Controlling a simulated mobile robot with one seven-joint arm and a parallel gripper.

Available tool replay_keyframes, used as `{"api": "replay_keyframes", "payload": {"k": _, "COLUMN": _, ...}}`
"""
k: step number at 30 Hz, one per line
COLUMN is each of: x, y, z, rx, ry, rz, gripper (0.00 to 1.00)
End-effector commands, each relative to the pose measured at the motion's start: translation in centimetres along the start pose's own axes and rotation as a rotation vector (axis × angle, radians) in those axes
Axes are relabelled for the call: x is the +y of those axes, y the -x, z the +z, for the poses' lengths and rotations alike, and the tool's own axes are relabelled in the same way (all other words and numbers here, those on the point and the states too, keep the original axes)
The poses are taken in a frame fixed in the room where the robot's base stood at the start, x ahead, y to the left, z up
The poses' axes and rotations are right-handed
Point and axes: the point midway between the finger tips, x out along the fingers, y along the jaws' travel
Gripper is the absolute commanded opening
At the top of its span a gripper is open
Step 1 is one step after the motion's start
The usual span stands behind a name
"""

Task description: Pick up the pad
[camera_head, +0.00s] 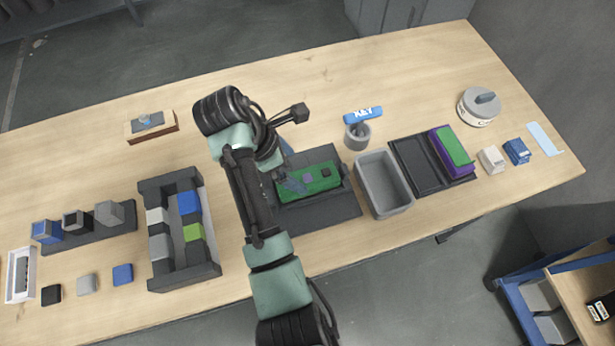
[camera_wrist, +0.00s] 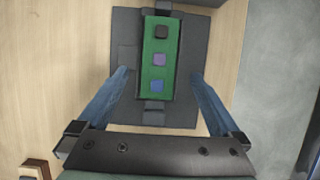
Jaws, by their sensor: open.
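A green board (camera_head: 318,191) lies in a dark grey fixture (camera_head: 335,212) on the table; the board (camera_wrist: 148,92) and fixture (camera_wrist: 125,88) also show in the wrist view. On the board sit three small square pieces: a black one (camera_wrist: 161,32), a purple one (camera_wrist: 159,60) and a blue one (camera_wrist: 157,84). I cannot tell which thing is the pad. My gripper (camera_wrist: 160,75) is open and empty, its two blue fingers apart on either side of the board. My arm hides part of the fixture in the head view.
Right of the fixture stand a grey bin (camera_head: 366,186), a round cup with a blue KEY tag (camera_head: 363,114), and a black tray (camera_head: 408,165) with a green-and-purple block (camera_head: 455,148). A dark block rack (camera_head: 160,279) stands left. The far table middle is clear.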

Motion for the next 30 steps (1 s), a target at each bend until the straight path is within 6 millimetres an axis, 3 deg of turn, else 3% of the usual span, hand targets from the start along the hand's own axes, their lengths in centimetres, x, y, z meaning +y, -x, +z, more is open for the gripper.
{"api": "replay_keyframes", "payload": {"k": 8, "x": 0.0, "y": -2.4, "z": 0.2, "rx": 0.000, "ry": -0.003, "rz": -0.001, "gripper": 1.00}}
{"api": "replay_keyframes", "payload": {"k": 18, "x": -0.1, "y": -6.9, "z": 0.5, "rx": 0.000, "ry": -0.002, "rz": 0.000, "gripper": 1.00}}
{"api": "replay_keyframes", "payload": {"k": 26, "x": 0.0, "y": -7.2, "z": 0.5, "rx": 0.000, "ry": -0.002, "rz": 0.003, "gripper": 1.00}}
{"api": "replay_keyframes", "payload": {"k": 30, "x": 0.0, "y": -7.2, "z": 0.5, "rx": 0.000, "ry": -0.002, "rz": 0.003, "gripper": 0.78}}
